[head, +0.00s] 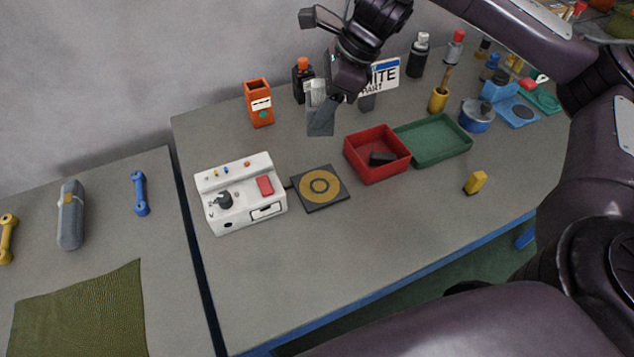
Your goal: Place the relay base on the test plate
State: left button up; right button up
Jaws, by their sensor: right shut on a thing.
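The test plate (304,199) is a dark square with gold rings, lying flat on the grey table beside the white tester box. My right gripper (321,115) hangs above the table, behind the plate in the picture and apart from it. My left gripper is out of view.
The white tester box (240,196) stands left of the plate. A red bin (364,171) holding a black piece (381,158) and a green tray (437,149) are to the right. An orange holder (258,102) and a black bottle (302,82) stand behind. Table front is mostly clear.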

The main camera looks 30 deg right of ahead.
notch_tip(320, 180, down, 18)
jog(key=b, duration=0.3)
jog(key=shift+d, duration=0.1)
jog(key=shift+f, duration=0.3)
jog(key=shift+b, duration=0.3)
jog(key=shift+f, duration=0.15)
jog(key=o, duration=1.2)
